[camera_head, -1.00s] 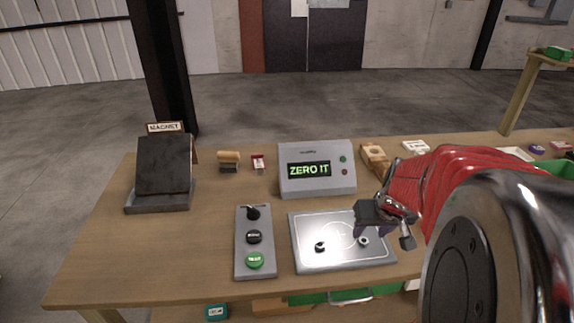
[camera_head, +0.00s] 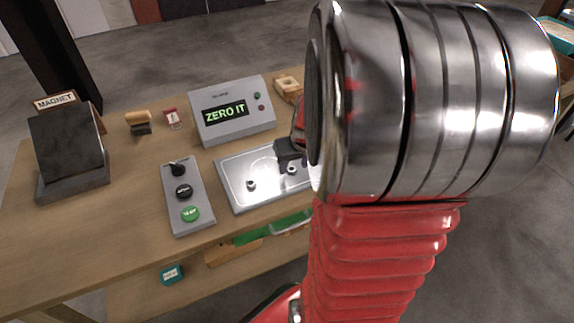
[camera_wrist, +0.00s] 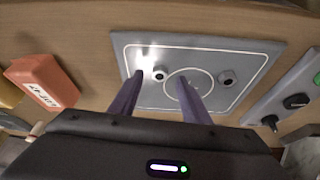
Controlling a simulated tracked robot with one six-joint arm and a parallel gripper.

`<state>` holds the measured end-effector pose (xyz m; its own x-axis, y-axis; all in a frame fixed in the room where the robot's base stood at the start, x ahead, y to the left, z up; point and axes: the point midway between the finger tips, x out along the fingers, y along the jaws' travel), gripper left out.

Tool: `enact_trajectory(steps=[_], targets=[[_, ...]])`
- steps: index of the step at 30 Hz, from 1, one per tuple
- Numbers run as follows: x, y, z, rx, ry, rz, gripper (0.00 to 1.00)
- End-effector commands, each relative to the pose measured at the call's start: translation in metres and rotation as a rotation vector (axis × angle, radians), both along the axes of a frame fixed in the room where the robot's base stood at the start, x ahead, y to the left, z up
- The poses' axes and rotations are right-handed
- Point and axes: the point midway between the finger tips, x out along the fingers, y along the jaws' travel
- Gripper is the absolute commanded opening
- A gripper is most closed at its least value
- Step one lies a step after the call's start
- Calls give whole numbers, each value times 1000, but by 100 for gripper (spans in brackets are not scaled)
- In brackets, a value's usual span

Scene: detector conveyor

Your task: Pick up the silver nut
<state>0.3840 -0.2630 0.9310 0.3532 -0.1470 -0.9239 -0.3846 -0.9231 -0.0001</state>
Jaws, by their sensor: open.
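The silver nut (camera_wrist: 159,74) lies on the flat grey plate (camera_wrist: 250,62), inside its white outline. In the wrist view it shows between the tips of my open, empty gripper (camera_wrist: 160,80), nearer the left finger. I cannot tell how high the fingers are above it. A second, darker nut (camera_wrist: 227,78) lies to the right, outside the fingers. In the head view the silver nut (camera_head: 291,170) sits just below my dark gripper (camera_head: 288,152), and the darker nut (camera_head: 251,185) is to its left. My arm hides the plate's right side there.
A button panel (camera_head: 185,195) stands left of the plate, and a grey display box (camera_head: 232,110) reading ZERO IT stands behind it. A magnet stand (camera_head: 68,145) is at the far left. In the wrist view a red-orange block (camera_wrist: 42,85) lies left of the plate.

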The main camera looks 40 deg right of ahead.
Motion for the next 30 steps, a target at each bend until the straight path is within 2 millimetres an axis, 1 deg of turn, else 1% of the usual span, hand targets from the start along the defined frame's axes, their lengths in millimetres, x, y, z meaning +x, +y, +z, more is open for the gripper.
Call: enact_trajectory(steps=[3,8,25,26,30], targets=[[4,-2,-12,2,2,0,43],[8,-4,-22,0,1,0,43],[8,-4,-22,0,0,-1,43],[8,-4,-22,0,0,-1,42],[8,-5,-22,0,0,-1,32]])
